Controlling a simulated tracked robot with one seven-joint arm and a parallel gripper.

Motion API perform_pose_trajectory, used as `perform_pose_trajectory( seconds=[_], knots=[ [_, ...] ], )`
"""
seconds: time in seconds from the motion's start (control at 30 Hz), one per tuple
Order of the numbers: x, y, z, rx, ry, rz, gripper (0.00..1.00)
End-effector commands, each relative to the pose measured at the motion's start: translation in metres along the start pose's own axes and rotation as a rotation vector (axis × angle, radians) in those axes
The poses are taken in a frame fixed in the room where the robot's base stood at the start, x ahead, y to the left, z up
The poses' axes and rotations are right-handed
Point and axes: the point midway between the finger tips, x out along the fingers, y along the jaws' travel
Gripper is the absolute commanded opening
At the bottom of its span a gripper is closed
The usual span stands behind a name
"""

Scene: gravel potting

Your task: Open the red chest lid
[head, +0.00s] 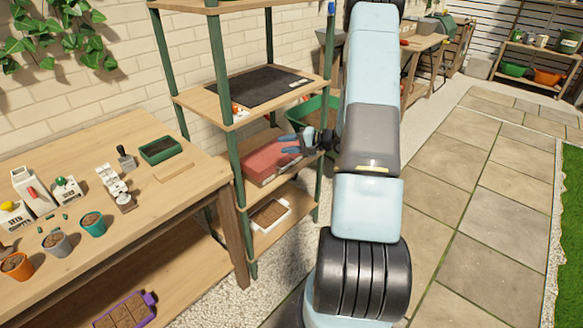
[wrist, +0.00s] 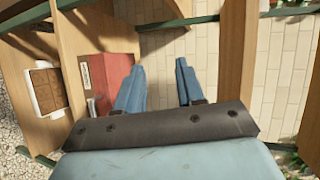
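The red chest (head: 268,161) sits on a lower shelf of the wooden rack. Its red top looks flat and closed. In the wrist view the chest (wrist: 107,72) lies left of my fingers, with a pale label and a grey metal piece on its side. My gripper (head: 298,143) is at the chest's right end in the head view, near its top. In the wrist view my gripper (wrist: 160,82) has its two blue fingers apart with nothing between them. The left finger overlaps the chest's edge in the picture; I cannot tell whether it touches.
A shelf with a black mat (head: 262,88) is above the chest. A white tray of soil (head: 269,215) is on the shelf below. Green posts (head: 238,175) frame the rack. The potting table (head: 130,190) stands at left; paving (head: 480,200) at right is clear.

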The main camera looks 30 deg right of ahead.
Motion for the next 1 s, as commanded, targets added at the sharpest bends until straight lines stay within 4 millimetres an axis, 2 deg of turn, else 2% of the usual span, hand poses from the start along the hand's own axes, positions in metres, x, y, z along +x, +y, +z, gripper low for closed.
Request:
perform_pose_trajectory(
  seconds=[0.03,0.3,0.4,0.5,0.6,0.77,1.0],
  knots=[
    [-0.003,0.021,-0.010,0.021,0.042,-0.015,0.38],
    [-0.026,0.123,-0.053,0.072,0.284,-0.066,0.38],
    [-0.035,0.154,-0.061,0.084,0.356,-0.070,0.38],
    [-0.041,0.175,-0.066,0.090,0.408,-0.070,0.38],
    [-0.045,0.188,-0.069,0.093,0.438,-0.068,0.38],
    [-0.040,0.193,-0.072,0.093,0.451,-0.067,0.38],
    [-0.009,0.191,-0.088,0.091,0.449,-0.068,0.38]
  ],
)
